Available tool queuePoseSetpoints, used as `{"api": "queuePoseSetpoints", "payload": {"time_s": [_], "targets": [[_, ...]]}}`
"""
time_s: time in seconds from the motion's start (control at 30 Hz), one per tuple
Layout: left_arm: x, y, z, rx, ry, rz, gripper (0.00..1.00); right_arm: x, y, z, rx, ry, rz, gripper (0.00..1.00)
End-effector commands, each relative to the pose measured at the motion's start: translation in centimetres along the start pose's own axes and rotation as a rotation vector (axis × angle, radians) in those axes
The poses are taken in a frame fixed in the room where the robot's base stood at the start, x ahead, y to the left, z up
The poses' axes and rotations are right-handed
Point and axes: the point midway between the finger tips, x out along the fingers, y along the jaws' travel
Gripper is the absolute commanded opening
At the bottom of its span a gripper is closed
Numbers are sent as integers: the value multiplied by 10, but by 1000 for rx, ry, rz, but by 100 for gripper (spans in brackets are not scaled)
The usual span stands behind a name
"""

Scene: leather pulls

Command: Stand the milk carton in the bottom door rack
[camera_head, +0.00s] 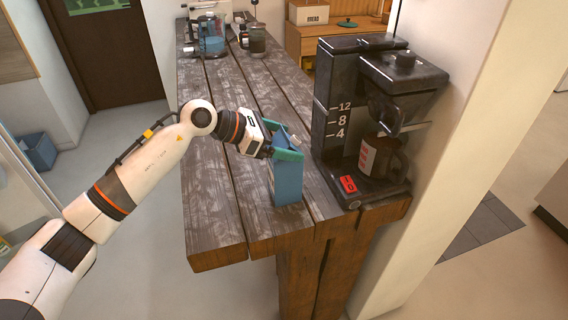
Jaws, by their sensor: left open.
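The milk carton (288,184) is a blue upright box with a pale cap, standing on the wooden table near its front end. My left gripper (291,143) is open, with its green fingers at the carton's top, one on the near side and one on the far side. I cannot tell whether the fingers touch the carton. The bottom door rack is not in view. My right gripper is not in view.
More appliances, including a blue-bodied one (211,45), stand at the far end. The tabletop (215,200) left of the carton is clear.

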Motion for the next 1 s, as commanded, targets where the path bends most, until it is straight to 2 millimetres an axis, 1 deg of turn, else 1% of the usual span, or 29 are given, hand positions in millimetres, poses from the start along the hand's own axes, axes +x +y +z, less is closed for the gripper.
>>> {"api": "queuePoseSetpoints", "payload": {"time_s": [0.03,0.13,0.23,0.4,0.47,0.5,0.67,0.9,0.97,1.0], "targets": [[7,1,-4,-3,1,4,89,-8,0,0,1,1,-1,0],[17,0,-2,-1,-1,2,89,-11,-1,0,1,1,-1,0],[21,0,0,1,0,0,89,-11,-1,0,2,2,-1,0],[21,0,0,1,0,0,89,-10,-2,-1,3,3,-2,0],[21,0,0,1,0,0,81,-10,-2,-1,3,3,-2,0],[21,0,0,1,0,0,74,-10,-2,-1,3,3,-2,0],[21,0,0,1,0,0,48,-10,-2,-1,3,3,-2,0],[21,0,0,1,0,0,9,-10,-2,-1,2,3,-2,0],[21,0,0,1,0,1,0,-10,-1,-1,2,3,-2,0],[21,0,0,1,0,0,0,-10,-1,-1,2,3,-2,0]]}}
